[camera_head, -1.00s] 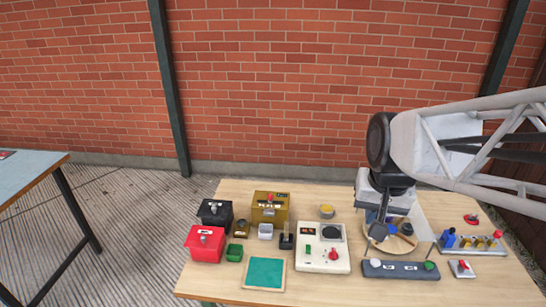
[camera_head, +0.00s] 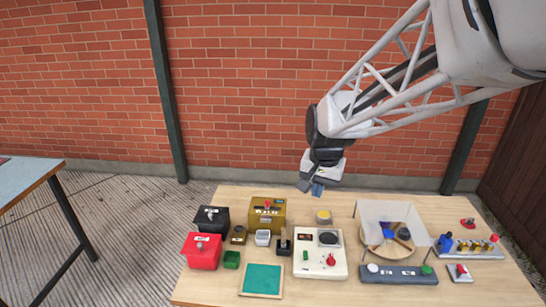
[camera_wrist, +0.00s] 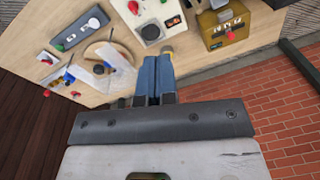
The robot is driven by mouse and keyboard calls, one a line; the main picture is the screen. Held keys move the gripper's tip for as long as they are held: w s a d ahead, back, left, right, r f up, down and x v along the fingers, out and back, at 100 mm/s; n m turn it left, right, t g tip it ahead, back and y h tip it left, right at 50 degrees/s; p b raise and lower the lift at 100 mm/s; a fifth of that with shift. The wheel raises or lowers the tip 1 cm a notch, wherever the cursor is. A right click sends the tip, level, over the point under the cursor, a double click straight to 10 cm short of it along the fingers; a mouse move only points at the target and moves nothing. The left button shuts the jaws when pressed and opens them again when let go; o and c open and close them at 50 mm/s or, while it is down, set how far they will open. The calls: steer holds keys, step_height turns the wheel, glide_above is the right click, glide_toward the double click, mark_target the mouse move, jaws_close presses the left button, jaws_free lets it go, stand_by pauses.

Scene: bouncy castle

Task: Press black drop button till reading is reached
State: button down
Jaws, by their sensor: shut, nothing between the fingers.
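I cannot tell for sure which thing is the black drop button. A small black block with an upright stub (camera_head: 283,246) stands left of the white device. The white device (camera_head: 311,266) has a small dark display (camera_head: 305,238), a round black plate (camera_head: 329,239), a red knob (camera_head: 331,259) and a green switch. The display's reading is too small to read. A black box (camera_head: 212,220) with a white label and a knob stands at the back left. My gripper (camera_head: 311,190) is shut and empty, above the table's back edge; its fingers also show in the wrist view (camera_wrist: 153,78).
A red box (camera_head: 201,254), a yellow box (camera_head: 267,216) with a red top knob and several small pots stand on the left. A green pad (camera_head: 262,279) lies in front. A clear shield (camera_head: 378,210) stands over a round tray (camera_head: 374,238). A grey panel (camera_head: 398,275) is in front of it.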

steer(key=w+a+f+m+g, duration=0.1)
steer(key=w+a+f+m, duration=0.1)
steer(key=w+a+f, duration=0.85)
steer(key=m+g, duration=0.1)
glide_toward(240, 227)
steer(key=shift+s+a, duration=0.1)
steer(key=shift+a, duration=0.05)
steer(key=shift+f, duration=0.25)
steer(key=shift+s+a+f, duration=0.1)
steer(key=shift+s+f, duration=0.05)
steer(key=shift+f, duration=1.5)
steer(key=shift+s+a+f, duration=0.1)
steer(key=shift+s+f, duration=0.05)
steer(key=shift+f, duration=1.45)
steer(key=shift+f, duration=0.1)
